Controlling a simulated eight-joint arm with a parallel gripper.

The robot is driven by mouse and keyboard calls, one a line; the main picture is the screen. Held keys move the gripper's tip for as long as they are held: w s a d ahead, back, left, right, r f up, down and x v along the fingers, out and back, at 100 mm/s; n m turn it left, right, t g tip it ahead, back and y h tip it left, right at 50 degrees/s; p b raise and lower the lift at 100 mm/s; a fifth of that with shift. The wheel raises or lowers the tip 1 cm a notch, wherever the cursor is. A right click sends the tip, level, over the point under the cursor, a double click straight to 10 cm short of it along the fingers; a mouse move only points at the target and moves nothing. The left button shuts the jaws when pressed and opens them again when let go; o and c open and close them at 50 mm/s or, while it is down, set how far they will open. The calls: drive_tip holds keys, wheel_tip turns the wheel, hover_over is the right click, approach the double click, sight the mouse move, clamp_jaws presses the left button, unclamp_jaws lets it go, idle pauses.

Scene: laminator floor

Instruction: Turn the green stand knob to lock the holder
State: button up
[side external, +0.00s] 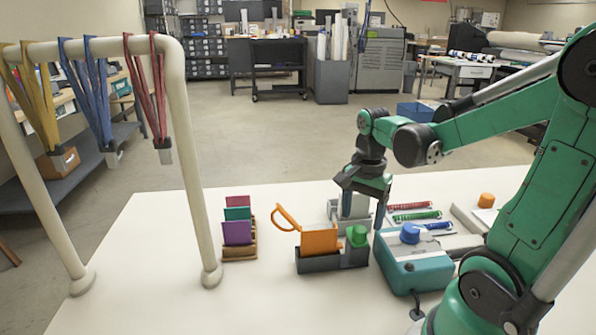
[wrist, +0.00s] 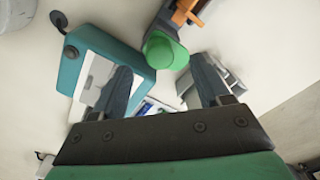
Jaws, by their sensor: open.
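The green stand knob (side external: 357,236) sits on the right end of a dark grey stand (side external: 318,262). An orange holder (side external: 320,242) with a loop at its upper left stands upright in that stand. My gripper (side external: 363,215) points down, just above and behind the knob in the side view. In the wrist view, my gripper (wrist: 161,66) has its two fingers wide apart and empty. The green knob (wrist: 165,50) lies between and just beyond the fingertips, with no clear contact. The orange holder (wrist: 185,12) is partly cut off at the top edge there.
A teal laminator (side external: 415,268) with a blue knob (side external: 410,233) stands close right of the stand. A wooden rack (side external: 240,252) with coloured cards is to the left. Green and red coils (side external: 415,215) lie behind. A rail (side external: 190,150) with lanyards stands far left.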

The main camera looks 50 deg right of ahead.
sight(360, 229)
drive_tip(key=shift+f, duration=1.7)
clamp_jaws()
